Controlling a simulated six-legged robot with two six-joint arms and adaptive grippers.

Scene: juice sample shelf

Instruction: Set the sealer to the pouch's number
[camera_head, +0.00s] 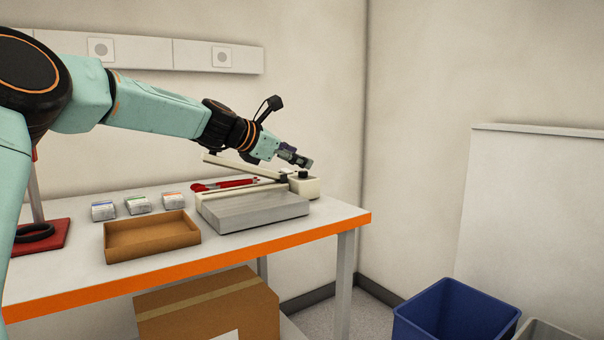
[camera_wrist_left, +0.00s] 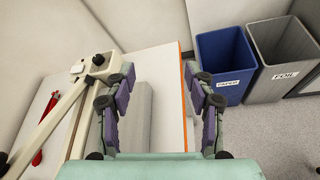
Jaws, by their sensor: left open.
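The sealer (camera_head: 204,211) stands on the table with its long cream arm raised at a slant and a grey plate in front. Its control box (camera_head: 310,187), with a dark knob (camera_head: 303,175), is at its right end. The box also shows in the left wrist view (camera_wrist_left: 110,66), with the knob (camera_wrist_left: 98,60) on top. My left gripper (camera_head: 308,163) is just above the box; its fingers (camera_wrist_left: 168,88) are apart with nothing between them. Three small pouches (camera_head: 138,205) lie in a row to the left; their numbers are too small to read. My right gripper is not in view.
An open cardboard tray (camera_head: 150,251) sits at the table's front. A red-handled tool (camera_head: 215,186) lies behind the sealer. Blue (camera_head: 450,312) and grey (camera_wrist_left: 282,62) bins stand on the floor to the right. A carton (camera_head: 215,308) is under the table.

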